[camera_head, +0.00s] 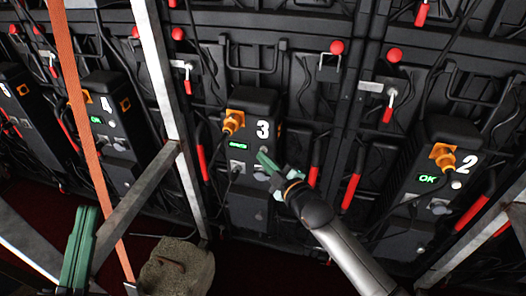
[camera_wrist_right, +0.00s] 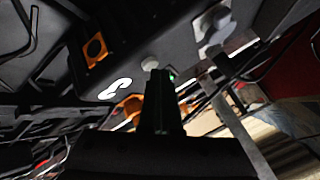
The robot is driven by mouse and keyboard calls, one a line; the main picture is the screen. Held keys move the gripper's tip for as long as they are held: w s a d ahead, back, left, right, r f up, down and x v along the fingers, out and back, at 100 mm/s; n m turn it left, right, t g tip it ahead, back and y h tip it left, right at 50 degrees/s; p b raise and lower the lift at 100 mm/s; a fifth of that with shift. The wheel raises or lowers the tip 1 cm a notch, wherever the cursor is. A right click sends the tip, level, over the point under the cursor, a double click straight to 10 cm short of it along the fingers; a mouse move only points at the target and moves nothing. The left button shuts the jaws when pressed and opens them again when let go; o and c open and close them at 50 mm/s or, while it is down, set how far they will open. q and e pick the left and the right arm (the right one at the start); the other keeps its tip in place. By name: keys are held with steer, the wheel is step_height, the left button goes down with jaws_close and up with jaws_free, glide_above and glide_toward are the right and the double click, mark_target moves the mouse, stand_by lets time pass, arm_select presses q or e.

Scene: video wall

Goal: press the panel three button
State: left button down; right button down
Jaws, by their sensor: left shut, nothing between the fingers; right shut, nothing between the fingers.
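Panel three (camera_head: 243,190) is a black box marked with a white 3, with an orange plug, a green display (camera_head: 238,145) and a grey round knob below. In the right wrist view, its white 3 (camera_wrist_right: 115,90) and a pale round button (camera_wrist_right: 149,63) show. My right gripper (camera_head: 264,157) is shut and empty, its green fingertips at the panel front, right of the display. They hide the button in the head view. In the right wrist view, the dark fingers (camera_wrist_right: 159,75) end right beside the button; I cannot tell whether they touch. My left gripper (camera_head: 83,215) is shut and empty at lower left.
Panel two (camera_head: 410,205) with an OK display stands right; panel four (camera_head: 113,135) stands left. Metal struts (camera_head: 165,85) and an orange strap (camera_head: 75,90) cross the left side. A rough grey sack-like object (camera_head: 180,268) lies below. Red-handled levers and cables surround the panels.

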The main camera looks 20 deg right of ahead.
stand_by(0.4)
steer(key=shift+s+a+p, duration=0.45)
steer(key=shift+s+p, duration=0.15)
steer(key=shift+s, duration=0.05)
steer(key=s+a, duration=0.1)
steer(key=s+a+p, duration=0.1)
steer(key=s+p, duration=0.1)
steer(key=s, duration=0.1)
steer(key=shift+s+a, duration=0.1)
steer(key=shift+a, duration=0.3)
steer(key=shift+f, duration=0.1)
stand_by(0.5)
